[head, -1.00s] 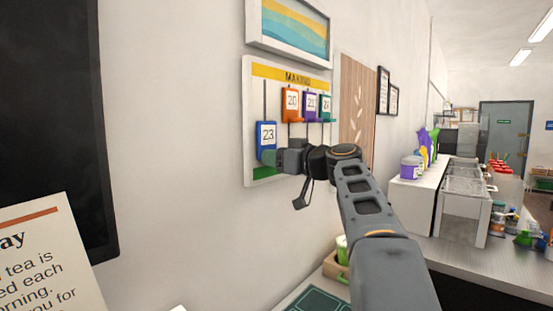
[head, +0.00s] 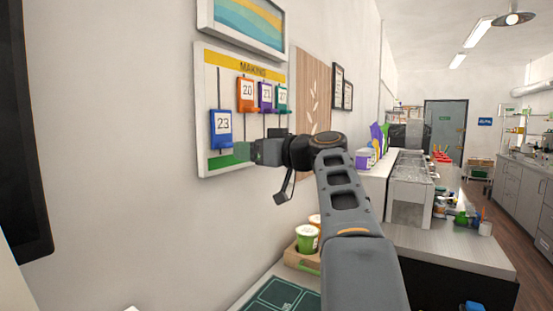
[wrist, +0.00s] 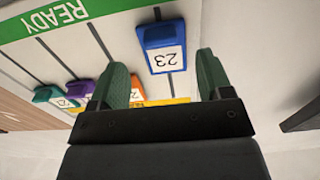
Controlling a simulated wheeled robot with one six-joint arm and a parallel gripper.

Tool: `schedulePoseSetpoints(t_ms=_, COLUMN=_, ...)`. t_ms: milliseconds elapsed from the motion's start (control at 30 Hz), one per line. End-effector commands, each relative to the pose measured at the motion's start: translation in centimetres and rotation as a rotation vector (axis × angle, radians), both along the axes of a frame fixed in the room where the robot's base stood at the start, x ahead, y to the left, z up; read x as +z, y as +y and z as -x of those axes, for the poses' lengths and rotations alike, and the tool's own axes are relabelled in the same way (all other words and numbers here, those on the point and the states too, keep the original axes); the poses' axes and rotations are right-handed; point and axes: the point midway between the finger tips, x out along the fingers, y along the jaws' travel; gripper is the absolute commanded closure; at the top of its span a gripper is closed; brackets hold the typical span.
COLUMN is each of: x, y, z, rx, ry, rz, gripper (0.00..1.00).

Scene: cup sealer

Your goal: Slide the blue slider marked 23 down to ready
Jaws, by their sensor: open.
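The blue slider marked 23 (head: 221,128) hangs on the leftmost rail of the white wall board (head: 208,90). It sits lower than the other sliders, a little above the green band (head: 222,162) at the board's bottom. The wrist view shows the board upside down, with the slider (wrist: 163,55) and the green band reading READY (wrist: 60,14). My gripper (head: 243,152) is open and empty, right of and slightly below the slider in the head view. In the wrist view its green fingertips (wrist: 162,80) are spread to either side of the slider's line, apart from it.
Orange slider 20 (head: 247,94), a purple slider (head: 265,95) and a teal slider (head: 281,97) hang higher, to the right, under the yellow MAKING band (head: 235,64). A cup tray (head: 300,262) stands on the counter below.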

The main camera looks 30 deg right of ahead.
Motion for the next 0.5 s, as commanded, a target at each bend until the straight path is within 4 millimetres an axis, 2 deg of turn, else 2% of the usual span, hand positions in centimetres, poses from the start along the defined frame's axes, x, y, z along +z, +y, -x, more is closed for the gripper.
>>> schedulePoseSetpoints(t_ms=200, x=-0.2, y=-1.9, z=3.8, rx=-0.005, ry=0.0, rz=0.0, gripper=0.28)
schedulePoseSetpoints(t_ms=500, x=-0.1, y=-3.0, z=6.5, rx=-0.001, ry=0.001, rz=0.0, gripper=0.28)
